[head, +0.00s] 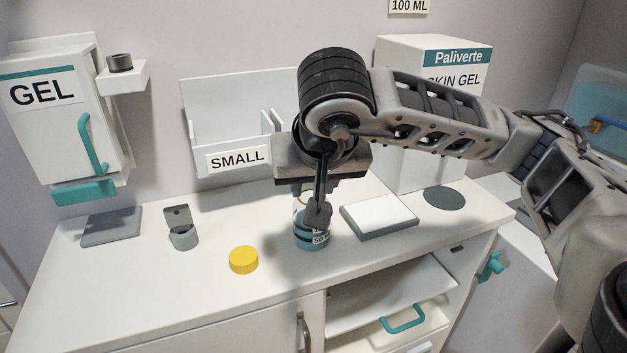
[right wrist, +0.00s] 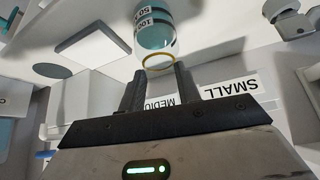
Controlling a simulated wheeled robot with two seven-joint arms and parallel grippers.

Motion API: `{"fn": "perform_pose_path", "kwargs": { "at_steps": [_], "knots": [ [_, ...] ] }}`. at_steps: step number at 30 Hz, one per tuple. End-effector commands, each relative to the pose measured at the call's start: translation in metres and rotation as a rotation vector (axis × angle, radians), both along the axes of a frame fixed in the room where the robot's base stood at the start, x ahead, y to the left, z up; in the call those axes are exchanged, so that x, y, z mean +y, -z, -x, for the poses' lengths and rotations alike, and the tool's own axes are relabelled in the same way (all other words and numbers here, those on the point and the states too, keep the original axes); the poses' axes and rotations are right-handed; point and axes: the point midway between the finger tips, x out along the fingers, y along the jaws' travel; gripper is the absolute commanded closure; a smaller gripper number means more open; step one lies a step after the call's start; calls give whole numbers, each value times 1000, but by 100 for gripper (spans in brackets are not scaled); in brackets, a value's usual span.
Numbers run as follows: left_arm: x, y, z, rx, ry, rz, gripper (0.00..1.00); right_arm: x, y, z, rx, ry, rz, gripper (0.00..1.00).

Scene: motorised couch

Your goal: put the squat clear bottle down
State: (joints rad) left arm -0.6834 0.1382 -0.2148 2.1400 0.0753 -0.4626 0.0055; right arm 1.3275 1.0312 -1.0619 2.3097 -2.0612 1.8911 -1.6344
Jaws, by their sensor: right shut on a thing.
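The squat clear bottle (head: 312,240) has teal contents low down and white volume marks. My right gripper (head: 318,208) comes down on it from above and is shut on its upper part, which the fingers partly hide. The bottle looks upright, at or just above the white counter (head: 190,290); I cannot tell whether its base touches. In the right wrist view, the bottle (right wrist: 153,22) shows beyond the two fingers (right wrist: 161,85), with a yellow ring (right wrist: 158,60) at its mouth near the fingertips. My left gripper is out of view.
A yellow cap (head: 243,260) lies left of the bottle. A white-topped plate (head: 380,216) stands close on its right, with a dark disc (head: 444,197) beyond. A small grey stand (head: 183,236) and grey pad (head: 111,226) are farther left. The SMALL rack (head: 220,115) is behind. Front-left counter is clear.

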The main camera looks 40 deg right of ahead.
Motion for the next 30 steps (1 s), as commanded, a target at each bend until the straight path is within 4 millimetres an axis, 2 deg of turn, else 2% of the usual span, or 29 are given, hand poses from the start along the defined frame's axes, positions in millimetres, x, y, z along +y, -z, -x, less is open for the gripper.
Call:
{"fn": "perform_pose_path", "kwargs": {
  "at_steps": [4,5,6,7,15,20,26,30],
  "knots": [
    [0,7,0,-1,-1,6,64,0,6,0,-1,0,0,100],
    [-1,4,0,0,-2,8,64,0,4,0,0,0,0,61],
    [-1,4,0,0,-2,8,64,0,3,0,0,0,0,50],
    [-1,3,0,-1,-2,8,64,0,3,0,0,0,0,45],
    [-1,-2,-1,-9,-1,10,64,0,2,0,0,0,0,45],
    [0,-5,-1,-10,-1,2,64,2,-6,2,-3,-2,-1,45],
    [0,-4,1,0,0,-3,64,12,-44,22,-9,-5,0,45],
    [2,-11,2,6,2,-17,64,17,-69,36,-8,-3,3,45]
  ]
}}
